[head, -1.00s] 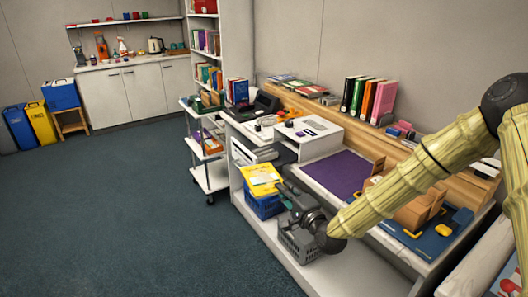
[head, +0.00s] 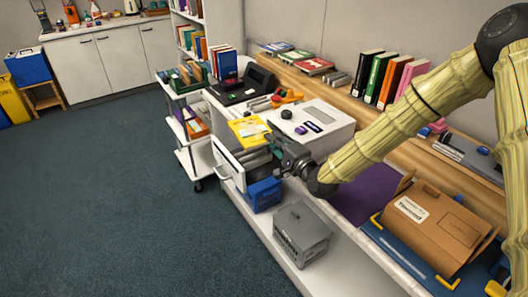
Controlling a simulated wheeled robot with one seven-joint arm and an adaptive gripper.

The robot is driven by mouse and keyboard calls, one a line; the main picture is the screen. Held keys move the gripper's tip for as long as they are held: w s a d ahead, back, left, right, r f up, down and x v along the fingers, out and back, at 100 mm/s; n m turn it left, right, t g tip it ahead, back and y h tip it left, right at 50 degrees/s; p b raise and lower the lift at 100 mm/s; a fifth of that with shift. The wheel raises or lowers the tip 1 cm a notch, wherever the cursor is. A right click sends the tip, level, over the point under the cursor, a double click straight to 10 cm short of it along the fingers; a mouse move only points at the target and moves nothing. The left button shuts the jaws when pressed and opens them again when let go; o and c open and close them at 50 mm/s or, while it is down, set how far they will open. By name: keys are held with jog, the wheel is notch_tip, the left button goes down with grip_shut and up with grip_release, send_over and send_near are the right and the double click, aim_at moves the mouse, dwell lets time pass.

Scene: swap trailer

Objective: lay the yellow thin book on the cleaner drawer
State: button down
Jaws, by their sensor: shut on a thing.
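The yellow thin book (head: 246,127) is held out flat beyond my gripper (head: 271,141), which is shut on its near edge. In the head view the book appears above the back of an open white drawer (head: 224,168) and close to the counter edge; I cannot tell whether it touches anything. The drawer is pulled out from under the counter and has grey contents, partly hidden by the book and my gripper. No label shows on it, so I cannot tell whether it is the cleaner drawer.
A blue crate (head: 264,196) and a grey crate (head: 301,236) stand on the low shelf below. A white box unit (head: 325,130) stands to the right. A cardboard box (head: 432,226) lies further right. A trolley (head: 195,150) stands left; the floor is clear.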

jog(key=shift+s+f+p, duration=0.3)
jog(key=shift+s+f, duration=0.6)
jog(key=shift+f, duration=0.2)
jog(key=f, duration=0.1)
jog(key=w+f, duration=0.1)
jog(key=shift+w+f, duration=0.25)
jog(key=shift+f, duration=0.1)
jog(key=shift+s+f, duration=0.35)
jog(key=shift+f, duration=0.2)
jog(key=shift+w+f+p, duration=0.2)
jog(key=shift+f+p, duration=0.2)
jog(key=shift+f, duration=0.8)
jog(key=shift+s+r, duration=0.15)
jog(key=shift+r, duration=0.05)
jog(key=c, duration=2)
grip_release()
jog(key=shift+f, duration=0.3)
jog(key=o, duration=0.4)
jog(key=shift+c, duration=0.2)
jog(key=shift+o, duration=0.6)
jog(key=shift+r, duration=0.1)
